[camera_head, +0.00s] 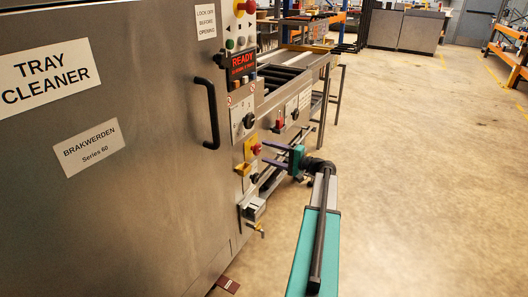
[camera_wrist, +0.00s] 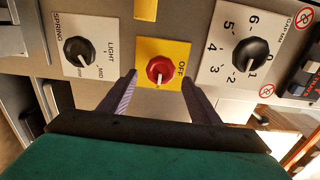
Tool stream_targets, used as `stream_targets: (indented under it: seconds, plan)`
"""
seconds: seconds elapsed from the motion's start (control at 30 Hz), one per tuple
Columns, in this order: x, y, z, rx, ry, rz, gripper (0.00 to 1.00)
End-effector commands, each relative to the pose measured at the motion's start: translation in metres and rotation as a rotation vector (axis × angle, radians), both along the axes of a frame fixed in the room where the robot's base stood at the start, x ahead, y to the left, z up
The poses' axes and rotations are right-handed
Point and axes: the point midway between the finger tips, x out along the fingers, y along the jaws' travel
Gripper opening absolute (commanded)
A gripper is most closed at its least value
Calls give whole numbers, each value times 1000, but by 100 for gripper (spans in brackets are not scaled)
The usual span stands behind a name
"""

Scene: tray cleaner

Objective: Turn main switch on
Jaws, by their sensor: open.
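The main switch is a red rotary knob (camera_wrist: 159,69) on a yellow plate (camera_wrist: 178,47) marked OFF in the wrist view. A small pale mark shows at the knob's lower side; which setting it points to is hard to read. In the head view the red knob (camera_head: 256,149) sits on the machine's front edge, below the black dial. My gripper (camera_wrist: 159,82) is open, its two fingers on either side of the knob in the picture, with nothing between them. In the head view my gripper (camera_head: 266,152) points at the panel just right of the knob. Contact is not visible.
A black numbered dial (camera_wrist: 250,54) and a LIGHT dial (camera_wrist: 78,51) flank the switch in the wrist view. The tray cleaner's door handle (camera_head: 210,112), READY display (camera_head: 242,64) and a conveyor (camera_head: 290,75) are near. Open floor (camera_head: 420,170) lies right.

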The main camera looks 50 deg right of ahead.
Motion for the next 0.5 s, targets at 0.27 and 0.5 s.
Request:
stream_targets:
  seconds: [0.27,0.5]
  plan:
    - [-45,-11,0,0,0,-3,57]
    - [-80,-21,0,0,0,-4,57]
